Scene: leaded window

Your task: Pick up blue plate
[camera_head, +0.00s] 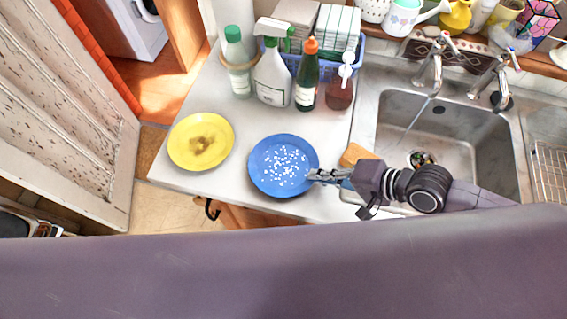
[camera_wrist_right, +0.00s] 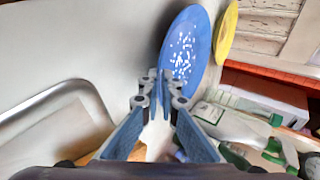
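The blue plate (camera_head: 275,153) has many white specks and lies near the front of the counter, left of the sink. In the right wrist view the blue plate (camera_wrist_right: 198,42) is just beyond my fingertips. My right gripper (camera_head: 312,176) reaches in from the right to the plate's right rim. In the wrist view my right gripper (camera_wrist_right: 162,84) has its fingertips close together at the rim, and it looks shut on it. I cannot tell whether the plate is raised off the counter. My left gripper is not in view.
A yellow plate (camera_head: 206,126) with a brown stain lies to the left. Spray bottle (camera_head: 271,78), green bottle (camera_head: 307,80) and soap dispenser (camera_head: 340,88) stand behind. The sink (camera_head: 470,130) is to the right.

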